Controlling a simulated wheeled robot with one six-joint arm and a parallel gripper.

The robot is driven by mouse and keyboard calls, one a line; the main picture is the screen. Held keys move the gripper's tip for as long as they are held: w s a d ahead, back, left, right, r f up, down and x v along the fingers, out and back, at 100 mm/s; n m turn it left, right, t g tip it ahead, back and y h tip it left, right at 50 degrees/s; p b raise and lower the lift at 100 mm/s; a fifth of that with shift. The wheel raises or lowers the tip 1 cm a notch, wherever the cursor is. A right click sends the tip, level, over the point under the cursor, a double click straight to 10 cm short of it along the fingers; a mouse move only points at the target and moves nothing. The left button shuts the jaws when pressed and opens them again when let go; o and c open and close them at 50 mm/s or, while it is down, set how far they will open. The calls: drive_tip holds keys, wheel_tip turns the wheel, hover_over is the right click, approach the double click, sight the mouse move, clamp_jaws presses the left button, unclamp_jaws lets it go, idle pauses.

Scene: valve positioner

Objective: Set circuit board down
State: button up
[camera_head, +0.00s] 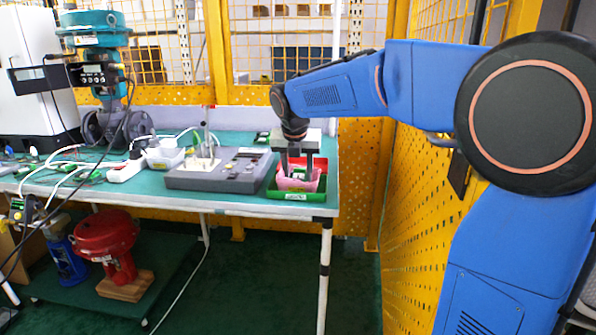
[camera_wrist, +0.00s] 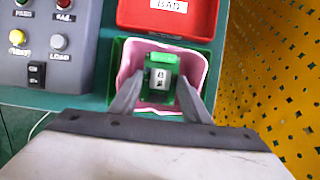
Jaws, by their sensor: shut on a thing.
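The circuit board (camera_wrist: 161,95) is a small green board with a white labelled block on it. In the wrist view my gripper (camera_wrist: 160,82) has one finger on each side of it and is shut on it. The board is over or inside a green tray (camera_wrist: 116,60) with a pink lining (camera_wrist: 200,57); I cannot tell whether it touches the bottom. In the head view my gripper (camera_head: 298,168) points down into the pink lining of the green tray (camera_head: 300,197), at the table's right end. The fingers and lining mostly hide the board there.
A red tray marked BAD (camera_wrist: 168,18) adjoins the green tray. A grey test box (camera_head: 215,172) with buttons and lamps stands left of it on the green table (camera_head: 250,206). A yellow mesh fence (camera_head: 430,200) is close on the right.

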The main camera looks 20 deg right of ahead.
drive_tip(key=shift+f, duration=0.25)
drive_tip(key=o, duration=1)
drive_tip(key=shift+o, duration=0.2)
drive_tip(key=shift+r, duration=0.5)
drive_tip(key=v, duration=1.2)
drive_tip(key=s+d+f+m, duration=0.3)
drive_tip(key=s+f+m, duration=0.4)
drive_tip(key=s+m, duration=0.3)
drive_tip(key=s+d+f+m+y, duration=0.1)
drive_tip(key=s+d+f+m, duration=0.2)
drive_tip(key=s+f+m, duration=0.5)
drive_tip(key=s+d+f+m, duration=0.3)
drive_tip(key=s+f+m, duration=0.4)
drive_tip(key=s+m, duration=0.6)
drive_tip(key=shift+s+f+m+t+y, duration=0.3)
drive_tip(key=shift+s+t+y, duration=0.1)
drive_tip(key=shift+s, duration=1.25)
